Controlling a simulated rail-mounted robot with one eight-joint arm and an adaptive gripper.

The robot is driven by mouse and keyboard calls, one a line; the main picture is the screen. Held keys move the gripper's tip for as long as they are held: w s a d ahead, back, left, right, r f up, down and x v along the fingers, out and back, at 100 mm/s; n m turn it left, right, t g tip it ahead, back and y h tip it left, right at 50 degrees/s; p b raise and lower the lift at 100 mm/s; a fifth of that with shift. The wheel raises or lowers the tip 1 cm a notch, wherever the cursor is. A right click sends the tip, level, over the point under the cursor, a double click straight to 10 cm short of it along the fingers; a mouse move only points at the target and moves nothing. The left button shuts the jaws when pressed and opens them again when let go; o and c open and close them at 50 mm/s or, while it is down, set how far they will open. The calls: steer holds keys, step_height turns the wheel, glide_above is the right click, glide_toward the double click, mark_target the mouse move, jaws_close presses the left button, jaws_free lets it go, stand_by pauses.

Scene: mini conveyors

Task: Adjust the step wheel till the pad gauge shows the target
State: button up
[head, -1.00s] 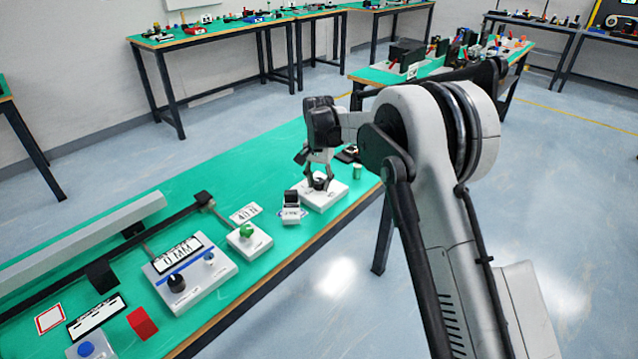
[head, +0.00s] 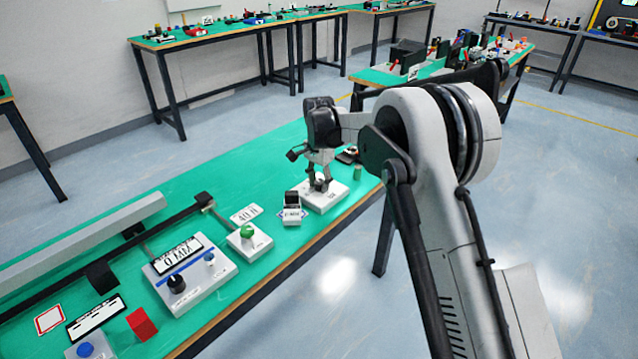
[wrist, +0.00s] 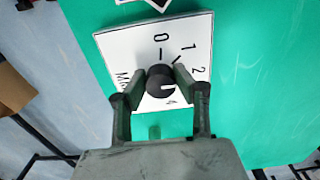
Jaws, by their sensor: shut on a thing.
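The step wheel is a round black knob (wrist: 160,82) on a white plate (wrist: 125,50) marked 0, 1 and 2. A small white mark shows on its right side. My gripper (wrist: 158,84) is shut on the knob, one finger on each side. In the head view my gripper (head: 320,184) points down onto the white box (head: 334,198) that bears the wheel, and hides most of the wheel. A small device with a black top (head: 291,198) and a lettered white front stands just left of that box; it may be the pad gauge, and its reading is too small to tell.
Left of it are a card (head: 246,214) that seems to read 40 N, a box with a green knob (head: 247,232) and a panel with a black knob (head: 176,283).

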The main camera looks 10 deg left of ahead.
mark_target(319, 182)
steer(key=o, duration=1.1)
steer(key=shift+o, duration=0.2)
steer(key=shift+r, duration=0.1)
step_height(319, 182, up, 12)
